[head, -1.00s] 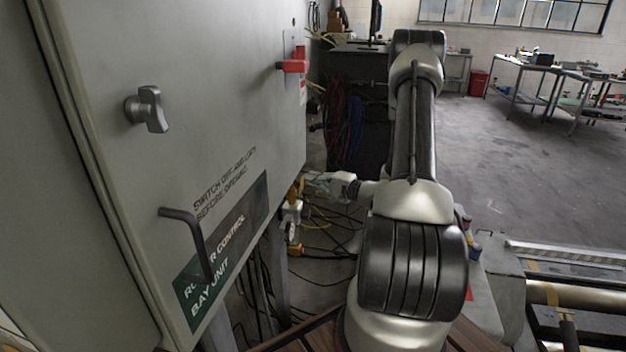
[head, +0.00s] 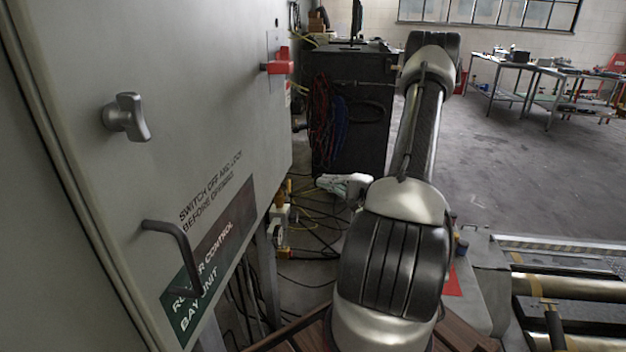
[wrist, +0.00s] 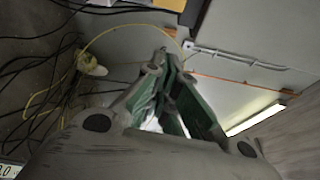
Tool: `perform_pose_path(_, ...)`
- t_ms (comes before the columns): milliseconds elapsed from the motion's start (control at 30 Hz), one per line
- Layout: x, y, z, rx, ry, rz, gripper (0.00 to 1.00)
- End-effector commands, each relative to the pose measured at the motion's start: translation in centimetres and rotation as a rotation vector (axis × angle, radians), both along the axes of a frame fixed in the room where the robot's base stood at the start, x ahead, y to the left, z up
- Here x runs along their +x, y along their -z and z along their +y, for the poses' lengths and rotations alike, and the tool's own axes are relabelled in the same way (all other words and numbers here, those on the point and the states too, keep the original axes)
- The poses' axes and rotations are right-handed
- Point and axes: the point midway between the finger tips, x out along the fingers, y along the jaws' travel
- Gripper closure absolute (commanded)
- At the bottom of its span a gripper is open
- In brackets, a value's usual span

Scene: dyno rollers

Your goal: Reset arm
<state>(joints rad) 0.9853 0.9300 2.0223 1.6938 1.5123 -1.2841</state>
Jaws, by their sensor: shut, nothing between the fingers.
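My gripper (head: 343,184) shows small in the head view, left of my upright arm and low behind the edge of the grey cabinet (head: 160,60). In the wrist view my gripper (wrist: 163,62) has its fingertips together with nothing between them. It touches nothing that I can make out. My arm's forearm and wrist stand folded in the middle of the head view and hide part of the floor behind.
The cabinet carries a grey knob (head: 127,117), a red switch handle (head: 278,66) and a bent door handle (head: 178,250). A black cart (head: 375,120) with hanging cables stands behind. Loose cables (head: 310,240) lie below. Metal rollers (head: 565,285) are at the right; open floor lies beyond.

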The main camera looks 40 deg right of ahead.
Motion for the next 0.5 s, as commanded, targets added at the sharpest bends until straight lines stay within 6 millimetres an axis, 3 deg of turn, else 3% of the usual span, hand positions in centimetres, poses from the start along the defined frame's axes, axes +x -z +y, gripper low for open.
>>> perform_pose_path(333, -0.9, 0.0, -0.4, 0.011, 0.000, 0.005, 1.00)
perform_pose_path(500, -1.7, 1.1, 0.3, 0.136, -0.027, 0.124, 1.00)
